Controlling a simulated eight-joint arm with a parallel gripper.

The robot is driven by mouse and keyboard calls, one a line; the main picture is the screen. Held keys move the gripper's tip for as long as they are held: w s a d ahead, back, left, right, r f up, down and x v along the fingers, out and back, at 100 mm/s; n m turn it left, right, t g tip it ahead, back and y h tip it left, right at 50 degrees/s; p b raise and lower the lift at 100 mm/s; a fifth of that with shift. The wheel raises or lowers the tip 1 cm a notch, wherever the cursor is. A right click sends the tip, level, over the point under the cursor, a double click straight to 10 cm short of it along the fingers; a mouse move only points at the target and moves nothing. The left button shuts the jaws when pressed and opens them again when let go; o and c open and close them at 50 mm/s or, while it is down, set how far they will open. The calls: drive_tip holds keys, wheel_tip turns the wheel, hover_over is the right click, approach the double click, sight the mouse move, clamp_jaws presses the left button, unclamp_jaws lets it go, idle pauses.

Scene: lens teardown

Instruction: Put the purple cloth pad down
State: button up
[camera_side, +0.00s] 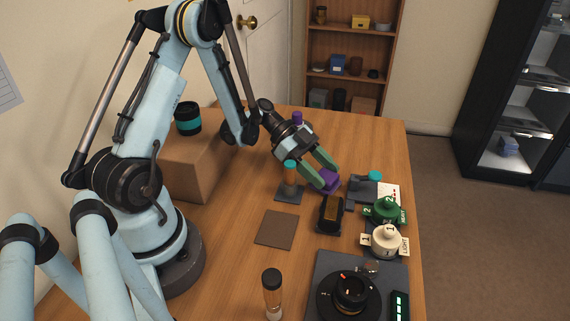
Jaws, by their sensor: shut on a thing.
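The purple cloth pad (329,182) is between the green fingers of my gripper (328,180), which is shut on it. The pad is close above the table or a thing on it, just behind a black block with a tan top (331,212). I cannot tell whether the pad touches anything beneath it. The fingers hide part of the pad.
A teal-capped bottle (290,174) stands on a dark mat left of my gripper. Right are a grey piece with a teal knob (374,177), a green pot (384,209) and a white pot (385,240). A brown mat (276,229) lies bare. A lens (350,290) sits in front.

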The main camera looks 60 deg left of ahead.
drive_tip(key=shift+f, duration=0.1)
drive_tip(key=o, duration=1.1)
drive_tip(key=shift+r, duration=0.2)
drive_tip(key=v, duration=0.7)
drive_tip(key=shift+s+a, duration=0.1)
drive_tip(key=shift+a, duration=0.15)
